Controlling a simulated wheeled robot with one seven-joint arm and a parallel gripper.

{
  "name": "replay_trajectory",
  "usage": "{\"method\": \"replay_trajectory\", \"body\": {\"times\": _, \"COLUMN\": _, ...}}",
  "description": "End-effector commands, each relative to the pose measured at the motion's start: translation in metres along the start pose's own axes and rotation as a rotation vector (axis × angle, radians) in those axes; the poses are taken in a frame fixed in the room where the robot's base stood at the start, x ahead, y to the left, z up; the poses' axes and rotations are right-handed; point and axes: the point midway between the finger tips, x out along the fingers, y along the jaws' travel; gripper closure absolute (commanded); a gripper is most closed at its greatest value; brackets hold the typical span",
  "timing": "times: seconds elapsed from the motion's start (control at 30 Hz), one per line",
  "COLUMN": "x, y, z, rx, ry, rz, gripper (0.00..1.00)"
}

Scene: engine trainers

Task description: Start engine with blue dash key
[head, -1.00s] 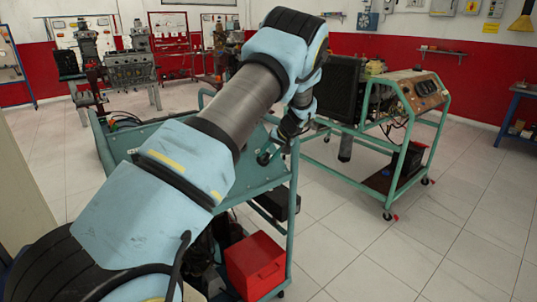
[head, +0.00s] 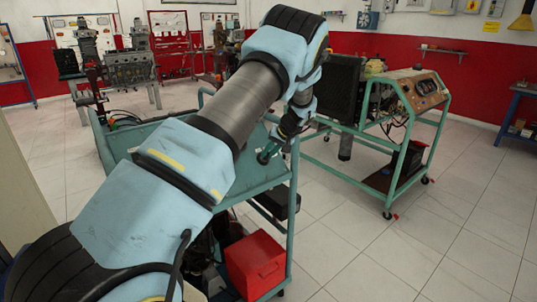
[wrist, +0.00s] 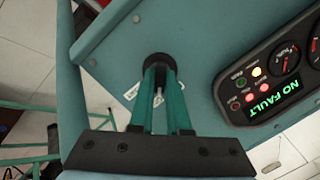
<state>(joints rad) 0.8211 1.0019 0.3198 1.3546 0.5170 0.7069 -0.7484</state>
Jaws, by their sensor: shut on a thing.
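In the wrist view, my gripper (wrist: 160,72) has its two teal fingers closed together at a dark round key switch (wrist: 159,60) on the teal dash panel (wrist: 190,45). A thin pale metal piece (wrist: 158,98) shows between the fingers. The key's blue part cannot be made out, as the fingertips cover it. In the head view my gripper (head: 265,156) reaches down to the sloping teal panel (head: 225,182) of the near engine trainer. The black gauge cluster (wrist: 283,70) beside the switch shows a green "NO FAULT" display, a bright yellow lamp and red lamps.
A red box (head: 256,262) sits low in the near trainer's frame. A second trainer (head: 410,95) on a green wheeled frame stands to the right. An engine (head: 130,70) on a stand is at the back left.

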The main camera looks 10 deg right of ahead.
Motion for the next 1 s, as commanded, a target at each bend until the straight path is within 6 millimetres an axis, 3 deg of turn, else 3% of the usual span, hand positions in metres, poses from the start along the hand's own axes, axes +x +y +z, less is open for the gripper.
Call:
{"method": "replay_trajectory", "body": {"times": 0.27, "x": 0.0038, "y": 0.0019, "z": 0.0014, "rx": -0.09, "ry": 0.001, "rz": 0.015, "gripper": 1.0}}
{"method": "replay_trajectory", "body": {"times": 1.0, "x": 0.003, "y": -0.0004, "z": 0.0022, "rx": -0.653, "ry": 0.001, "rz": 0.111, "gripper": 1.0}}
